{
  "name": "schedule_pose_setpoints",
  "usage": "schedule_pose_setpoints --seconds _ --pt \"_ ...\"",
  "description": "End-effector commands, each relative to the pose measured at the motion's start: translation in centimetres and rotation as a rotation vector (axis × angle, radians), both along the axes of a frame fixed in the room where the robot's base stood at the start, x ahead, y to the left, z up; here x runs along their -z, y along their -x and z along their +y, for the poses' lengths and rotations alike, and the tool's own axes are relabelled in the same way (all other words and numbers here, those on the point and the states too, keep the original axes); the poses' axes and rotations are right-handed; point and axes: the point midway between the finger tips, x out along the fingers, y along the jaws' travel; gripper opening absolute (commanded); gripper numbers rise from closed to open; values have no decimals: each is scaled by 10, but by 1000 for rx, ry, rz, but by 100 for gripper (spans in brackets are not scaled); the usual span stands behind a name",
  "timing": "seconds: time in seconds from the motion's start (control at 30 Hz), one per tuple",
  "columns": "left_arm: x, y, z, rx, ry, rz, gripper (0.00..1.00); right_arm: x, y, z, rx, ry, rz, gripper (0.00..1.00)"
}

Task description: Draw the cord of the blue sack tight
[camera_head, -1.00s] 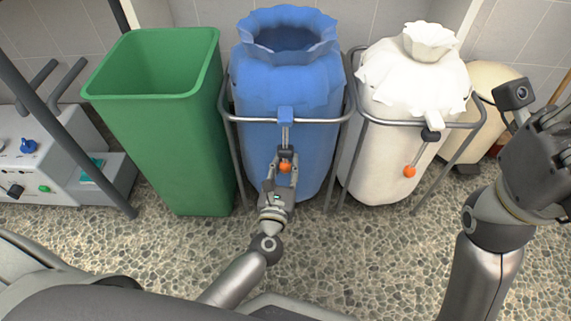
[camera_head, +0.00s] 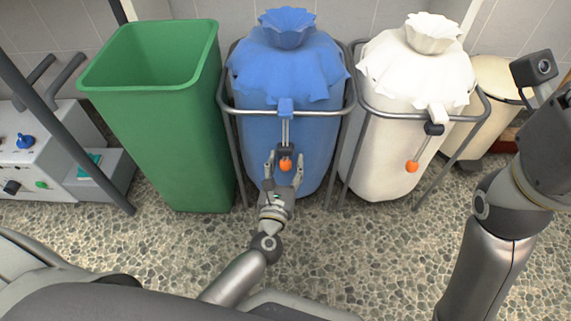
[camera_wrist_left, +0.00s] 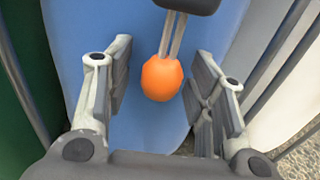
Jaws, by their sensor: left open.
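The blue sack (camera_head: 287,72) hangs in a metal frame at the middle of the head view. Its neck is gathered to a narrow ruffled top, with the cloth puckered below. Its cord (camera_head: 285,131) hangs down the front from a blue tab, through a dark toggle (camera_head: 285,151) to an orange end bead (camera_head: 286,164). My left gripper (camera_head: 284,169) is open around the bead, with a finger on each side and gaps between. The left wrist view shows the bead (camera_wrist_left: 161,78) between the open fingers, untouched. My right gripper is cut off at the right edge; its fingers are not visible.
A white sack (camera_head: 402,130), also gathered, stands right of the blue one with its own orange bead (camera_head: 412,166). An open green bin (camera_head: 160,130) stands at left. A cream bin (camera_head: 493,105) is at far right. The stone floor in front is clear.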

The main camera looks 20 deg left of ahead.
Motion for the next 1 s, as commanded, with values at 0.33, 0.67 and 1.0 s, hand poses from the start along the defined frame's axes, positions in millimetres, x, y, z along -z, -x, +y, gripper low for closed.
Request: schedule_pose_setpoints --seconds 0.33,0.67,1.0 --pt "0 25 -3 0 0 1 50 0 0 0 0 -1 -1 0" --pt "1 90 -11 2 -2 2 50 0 0 0 0 0 -1 0" --pt "0 119 -15 1 0 0 50 0 0 0 0 0 -1 0"
